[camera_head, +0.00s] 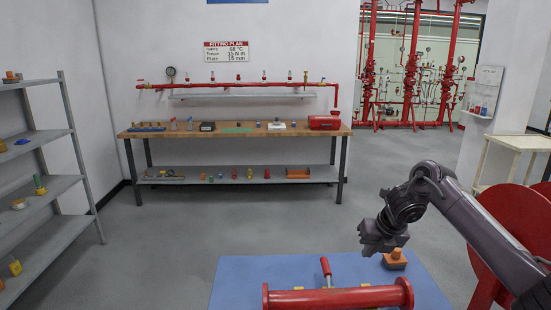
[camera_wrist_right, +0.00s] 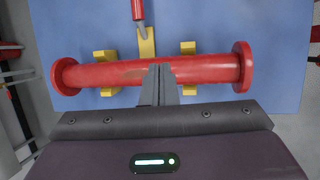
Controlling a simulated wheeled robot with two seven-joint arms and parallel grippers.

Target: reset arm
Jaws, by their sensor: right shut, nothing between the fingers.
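My right gripper (camera_head: 372,248) is above the right part of a blue mat, at the end of the arm coming in from the right. In the right wrist view its fingers (camera_wrist_right: 160,70) are together and empty. They appear over the middle of a red flanged pipe (camera_wrist_right: 210,69); I cannot tell how far above it they are. The pipe (camera_head: 340,297) lies across the front of the mat on yellow supports (camera_wrist_right: 105,58). A red-handled lever (camera_head: 326,267) sticks up behind the pipe. My left gripper is not in view.
An orange block with a knob (camera_head: 395,259) stands on the blue mat (camera_head: 250,275) close to my right gripper. A wooden workbench (camera_head: 260,132) stands at the back wall. Grey shelves (camera_head: 60,235) stand at left, a large red reel (camera_head: 520,225) at right. The middle floor is clear.

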